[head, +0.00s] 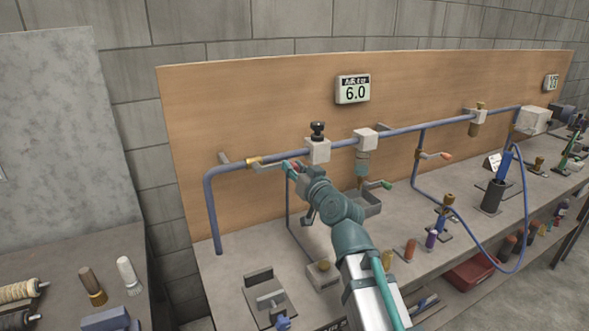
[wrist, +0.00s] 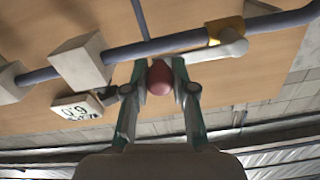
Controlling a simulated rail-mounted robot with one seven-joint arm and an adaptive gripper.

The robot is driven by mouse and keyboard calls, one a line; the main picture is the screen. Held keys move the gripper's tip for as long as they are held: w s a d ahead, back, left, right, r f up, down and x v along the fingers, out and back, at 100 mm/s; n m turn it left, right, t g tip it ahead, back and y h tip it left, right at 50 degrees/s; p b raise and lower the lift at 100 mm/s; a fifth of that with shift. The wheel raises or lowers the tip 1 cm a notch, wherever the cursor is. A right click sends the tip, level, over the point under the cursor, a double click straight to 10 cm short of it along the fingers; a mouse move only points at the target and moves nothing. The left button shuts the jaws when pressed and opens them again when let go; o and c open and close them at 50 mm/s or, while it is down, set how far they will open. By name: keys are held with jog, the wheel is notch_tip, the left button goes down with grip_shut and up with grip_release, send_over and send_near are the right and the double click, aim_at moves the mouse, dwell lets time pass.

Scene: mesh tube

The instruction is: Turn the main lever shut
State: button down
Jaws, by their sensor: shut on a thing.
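The main lever (head: 270,164) sits on a brass valve (head: 254,161) at the left end of the blue pipe. It points right, running close beside the pipe and at a small angle to it. In the wrist view the pale lever arm (wrist: 230,45) leaves the yellow valve body (wrist: 226,27), and its red knob (wrist: 160,78) lies between my fingers. My gripper (head: 292,168) is at the lever's free end, with its fingers (wrist: 160,75) closed around the knob. In the head view my gripper partly hides the knob.
The blue pipe (head: 400,131) runs along the wooden board (head: 270,90). A white block with a black knob (head: 318,145) stands close right of my gripper. A gauge (head: 353,89) reads 6.0. Other levers have a red tip (head: 446,156) and a green tip (head: 386,184).

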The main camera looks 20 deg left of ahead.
jog(key=shift+b, duration=0.35)
jog(key=shift+r+n+b, duration=0.5)
jog(key=shift+n+b, duration=0.4)
jog(key=shift+b, duration=0.35)
jog(key=r+n+b, duration=0.1)
jog(key=n+b, duration=0.1)
jog(key=b, duration=0.1)
jog(key=shift+s+a+r+n, duration=0.2)
jog(key=shift+a+r+n, duration=0.05)
jog(key=shift+r+n, duration=0.1)
jog(key=s+a+r+n+b, duration=0.5)
jog(key=n+b, duration=0.2)
jog(key=n, duration=0.6)
jog(key=shift+s+a+r, duration=0.35)
jog(key=shift+n, duration=0.35)
